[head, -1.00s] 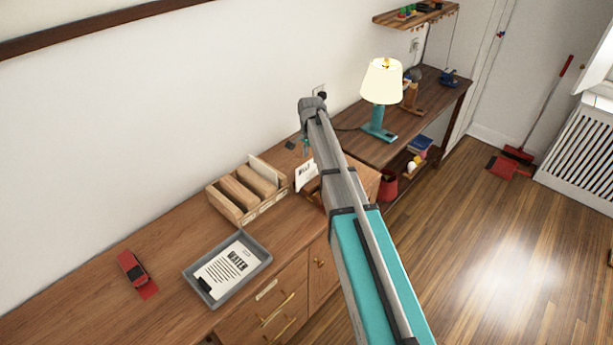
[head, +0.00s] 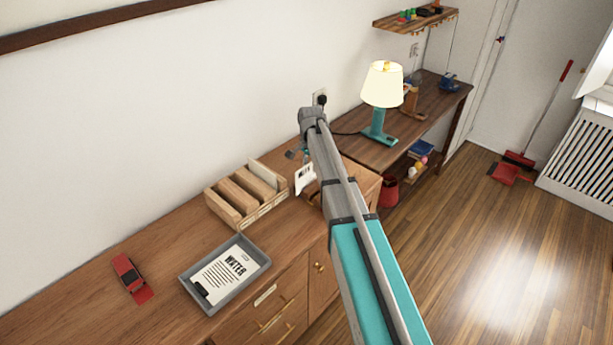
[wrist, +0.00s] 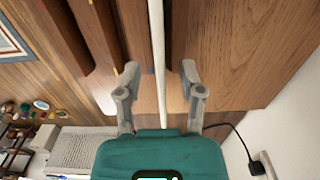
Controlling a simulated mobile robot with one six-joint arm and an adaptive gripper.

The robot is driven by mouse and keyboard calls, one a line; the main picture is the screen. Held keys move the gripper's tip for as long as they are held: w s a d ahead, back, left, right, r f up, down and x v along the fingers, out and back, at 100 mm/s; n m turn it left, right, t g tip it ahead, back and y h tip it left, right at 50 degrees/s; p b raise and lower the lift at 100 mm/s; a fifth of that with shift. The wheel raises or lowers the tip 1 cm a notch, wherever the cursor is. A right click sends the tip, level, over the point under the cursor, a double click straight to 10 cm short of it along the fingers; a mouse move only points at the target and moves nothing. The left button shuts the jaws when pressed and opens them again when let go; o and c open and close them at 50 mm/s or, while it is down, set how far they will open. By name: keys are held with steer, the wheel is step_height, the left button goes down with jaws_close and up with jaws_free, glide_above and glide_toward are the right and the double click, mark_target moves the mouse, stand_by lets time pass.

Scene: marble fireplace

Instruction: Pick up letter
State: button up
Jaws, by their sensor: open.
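A white letter (head: 304,179) with dark print stands upright on the wooden cabinet, partly hidden behind my arm. In the wrist view, its thin white edge (wrist: 158,45) runs between the two fingers. My gripper (wrist: 160,76) is open, with one finger on each side of that edge and a gap on both sides. In the head view my gripper (head: 307,157) is small and partly hidden by my arm, just above the letter. A second printed sheet headed WATER (head: 228,273) lies flat in a grey tray (head: 254,281).
A wooden box with dividers (head: 234,218) stands just left of the letter. A red stapler-like object (head: 130,277) lies farther left. A lit lamp (head: 380,110) stands on the desk at the right. A cord and plug (wrist: 257,167) show at the wall.

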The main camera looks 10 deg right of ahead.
steer(key=shift+c, duration=0.3)
jaws_close()
steer(key=shift+r, duration=0.15)
step_height(320, 180, up, 2)
steer(key=shift+r+p, duration=0.1)
steer(key=shift+p, duration=1.15)
steer(key=s+d+r+p, duration=0.1)
steer(key=s+r+p, duration=0.9)
steer(key=s, duration=0.4)
steer(key=shift+r+p, duration=0.25)
steer(key=shift+p, duration=0.05)
